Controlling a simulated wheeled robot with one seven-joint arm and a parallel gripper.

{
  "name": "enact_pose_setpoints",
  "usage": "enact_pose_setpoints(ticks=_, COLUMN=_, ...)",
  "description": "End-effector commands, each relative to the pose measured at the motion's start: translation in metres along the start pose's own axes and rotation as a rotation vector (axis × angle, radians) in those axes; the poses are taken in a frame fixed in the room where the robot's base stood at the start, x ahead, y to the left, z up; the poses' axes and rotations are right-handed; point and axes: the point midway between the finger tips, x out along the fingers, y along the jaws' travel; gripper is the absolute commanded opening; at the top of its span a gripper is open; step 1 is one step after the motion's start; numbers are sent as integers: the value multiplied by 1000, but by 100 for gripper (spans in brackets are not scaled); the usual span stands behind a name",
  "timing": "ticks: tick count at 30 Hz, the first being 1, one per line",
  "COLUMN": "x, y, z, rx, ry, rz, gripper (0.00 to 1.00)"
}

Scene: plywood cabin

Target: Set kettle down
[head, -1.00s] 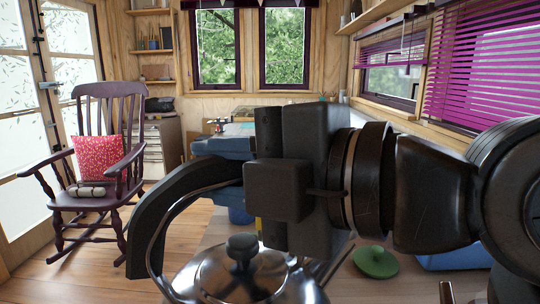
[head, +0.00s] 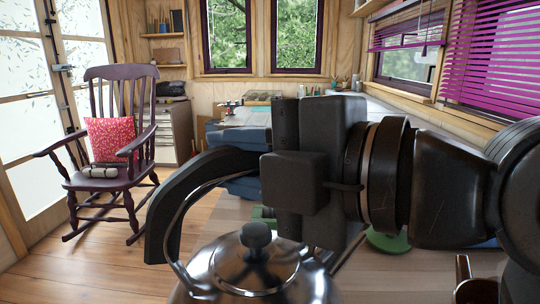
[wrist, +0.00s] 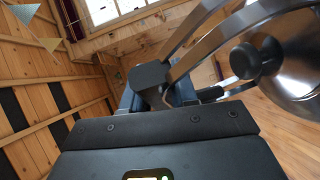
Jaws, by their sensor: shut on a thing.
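The kettle (head: 253,268) is shiny metal with a black lid knob and a tall arched black handle. It is at the bottom middle of the head view, upright, with its lower part cut off by the frame edge. My gripper (head: 262,172) is shut on the right side of the kettle's handle. In the wrist view the kettle (wrist: 293,82) fills the upper right, and my gripper (wrist: 160,85) shows dark against its metal handle bracket. The kettle's base is hidden, so I cannot tell whether it touches a surface.
A wooden tabletop (head: 360,284) lies behind and right of the kettle. A green round lid-like thing (head: 388,242) and a brown mug-like thing (head: 480,290) are on the right. A purple rocking chair (head: 112,180) with a red cushion stands left on open floor.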

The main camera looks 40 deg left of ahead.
Motion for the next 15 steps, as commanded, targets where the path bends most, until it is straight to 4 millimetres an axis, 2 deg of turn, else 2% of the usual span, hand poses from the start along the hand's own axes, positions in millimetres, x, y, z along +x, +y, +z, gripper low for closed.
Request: enact_pose_setpoints(ticks=15, x=0, y=-1, z=0, rx=-3, ry=-1, rz=6, gripper=0)
